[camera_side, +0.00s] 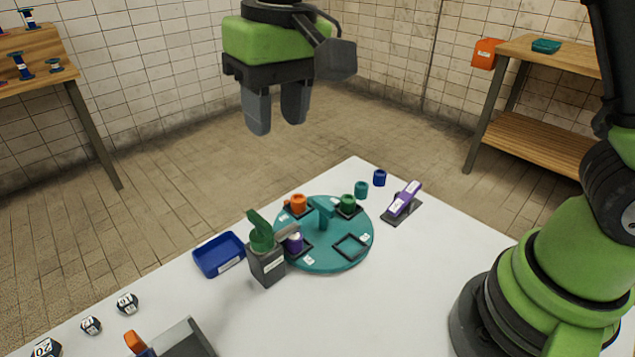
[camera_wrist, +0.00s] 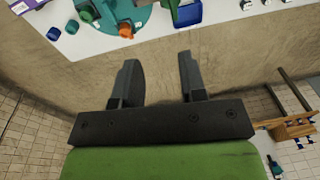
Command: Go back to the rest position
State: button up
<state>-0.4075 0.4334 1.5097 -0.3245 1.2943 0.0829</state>
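My gripper (camera_side: 277,108) hangs high above and behind the white table, pointing down, with nothing between its fingers. In the wrist view its two grey fingers (camera_wrist: 162,80) stand apart with bare floor showing between them. The teal round turntable (camera_side: 335,258) lies on the table well below the gripper. It bears an orange ring-like piece (camera_side: 299,203), a green one (camera_side: 348,202) and a purple one (camera_side: 294,242), and one empty square spot. The orange piece also shows at the top of the wrist view (camera_wrist: 126,31).
A grey block with a green lever (camera_side: 266,262) stands beside the turntable, near a blue tray (camera_side: 219,254). A purple lever on a grey base (camera_side: 403,202) and two loose rings (camera_side: 362,189) lie on the right. Air around the gripper is clear.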

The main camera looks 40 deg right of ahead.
jog(key=s+d+r+m+t+y, duration=0.1)
jog(key=s+d+r+m+t, duration=0.15)
jog(key=s+d+r, duration=0.55)
jog(key=s+d+f+t, duration=0.2)
jog(key=s+d+t, duration=0.1)
jog(key=s, duration=0.6)
jog(key=shift+d+f+m+t, duration=0.25)
jog(key=shift+f+m+t, duration=0.1)
jog(key=shift+m+t, duration=0.1)
